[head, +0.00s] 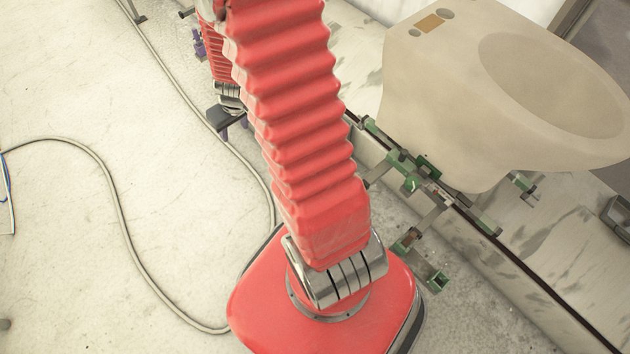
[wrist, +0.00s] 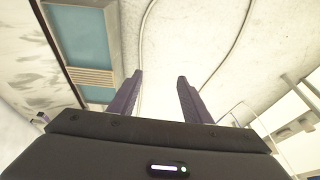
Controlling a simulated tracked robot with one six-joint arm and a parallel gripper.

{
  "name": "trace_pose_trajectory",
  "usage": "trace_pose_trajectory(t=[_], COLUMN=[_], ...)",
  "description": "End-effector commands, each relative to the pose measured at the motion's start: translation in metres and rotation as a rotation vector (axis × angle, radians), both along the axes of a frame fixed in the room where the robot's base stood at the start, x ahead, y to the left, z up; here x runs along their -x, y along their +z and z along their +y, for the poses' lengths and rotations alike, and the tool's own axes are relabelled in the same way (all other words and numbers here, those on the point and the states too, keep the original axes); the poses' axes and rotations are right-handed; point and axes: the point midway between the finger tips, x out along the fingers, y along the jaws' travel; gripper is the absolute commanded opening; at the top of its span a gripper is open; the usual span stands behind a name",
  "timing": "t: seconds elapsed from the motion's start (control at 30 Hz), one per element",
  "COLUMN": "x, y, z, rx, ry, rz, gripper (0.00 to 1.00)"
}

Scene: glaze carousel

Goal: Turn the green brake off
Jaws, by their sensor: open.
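Several green fittings sit around the rail below the beige ceramic piece in the head view. One green cluster (head: 412,180) is beside the rail, and a green-ended arm (head: 432,277) sticks out toward my base. I cannot tell which fitting is the brake or how it is set. My gripper shows in the wrist view (wrist: 158,78) with two purple fingers apart and nothing between them. In the head view it is partly hidden behind my red arm, at upper left, away from the green fittings.
The large beige ceramic piece (head: 440,95) overhangs the rail (head: 500,248). A grey cable (head: 118,215) loops over the pale floor at left, which is otherwise mostly clear. A blue panel (wrist: 80,45) and a slatted vent (wrist: 92,77) show in the wrist view.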

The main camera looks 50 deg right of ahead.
Motion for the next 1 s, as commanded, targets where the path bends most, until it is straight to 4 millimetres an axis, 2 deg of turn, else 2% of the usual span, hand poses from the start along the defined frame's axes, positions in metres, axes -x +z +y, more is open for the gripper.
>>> trace_pose_trajectory(t=[0.03,0.17,0.37,0.57,0.7,0.83,1.0], x=[0.005,0.016,0.045,0.084,0.118,0.148,0.172], y=[-0.016,-0.051,-0.108,-0.163,-0.201,-0.23,-0.25], z=[-0.009,-0.031,-0.061,-0.085,-0.097,-0.104,-0.107], rx=[0.002,0.02,0.049,0.078,0.097,0.111,0.122], ry=[-0.016,-0.049,-0.099,-0.144,-0.169,-0.186,-0.197], rz=[0.017,0.052,0.121,0.203,0.271,0.331,0.379], gripper=[0.44,0.44,0.44,0.44,0.44,0.44,0.44])
